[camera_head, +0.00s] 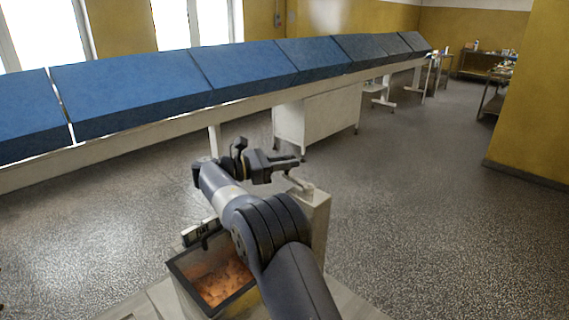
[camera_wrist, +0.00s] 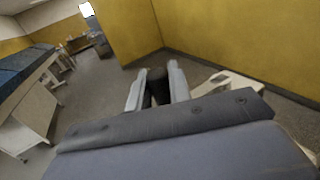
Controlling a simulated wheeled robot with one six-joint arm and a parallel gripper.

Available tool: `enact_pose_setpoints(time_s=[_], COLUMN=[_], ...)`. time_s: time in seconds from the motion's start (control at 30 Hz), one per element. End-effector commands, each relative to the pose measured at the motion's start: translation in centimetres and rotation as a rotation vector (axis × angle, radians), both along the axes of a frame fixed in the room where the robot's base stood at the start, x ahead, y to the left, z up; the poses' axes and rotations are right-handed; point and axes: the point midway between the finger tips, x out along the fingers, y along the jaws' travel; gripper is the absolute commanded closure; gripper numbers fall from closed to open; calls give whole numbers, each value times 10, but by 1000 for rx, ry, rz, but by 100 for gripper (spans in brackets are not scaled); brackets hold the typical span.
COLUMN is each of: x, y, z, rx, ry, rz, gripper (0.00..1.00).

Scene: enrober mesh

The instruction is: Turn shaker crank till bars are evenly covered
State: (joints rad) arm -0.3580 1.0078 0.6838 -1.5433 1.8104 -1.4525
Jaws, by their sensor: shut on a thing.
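My gripper (camera_head: 290,163) is at the top of a pale upright housing (camera_head: 319,215), with a short pale crank arm (camera_head: 299,183) just below the fingers. In the wrist view my two grey fingers (camera_wrist: 158,88) are shut on a dark crank handle (camera_wrist: 158,80) between them. The pale housing's top also shows there (camera_wrist: 228,82), to the right of the fingers. A dark-rimmed open bin (camera_head: 180,271) with orange-brown contents stands in front, partly hidden by my arm. I cannot make out separate bars or how evenly anything is covered.
A long conveyor with blue covers (camera_head: 130,92) runs across the back. A white cabinet (camera_head: 318,116) stands under it. A small box with a display (camera_head: 201,232) sits at the bin's back edge. The speckled floor to the right is clear up to a yellow wall (camera_head: 532,100).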

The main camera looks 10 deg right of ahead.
Motion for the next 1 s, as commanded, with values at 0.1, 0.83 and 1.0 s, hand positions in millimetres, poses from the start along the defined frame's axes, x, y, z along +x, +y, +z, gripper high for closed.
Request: enact_pose_setpoints(time_s=[0.1,0.83,1.0], x=[1,1,1], y=[-1,-2,-3], z=[3,1,1], rx=[0,2,2], ry=[-6,-3,-2], rz=[-21,-38,-39], gripper=[100,65,60])
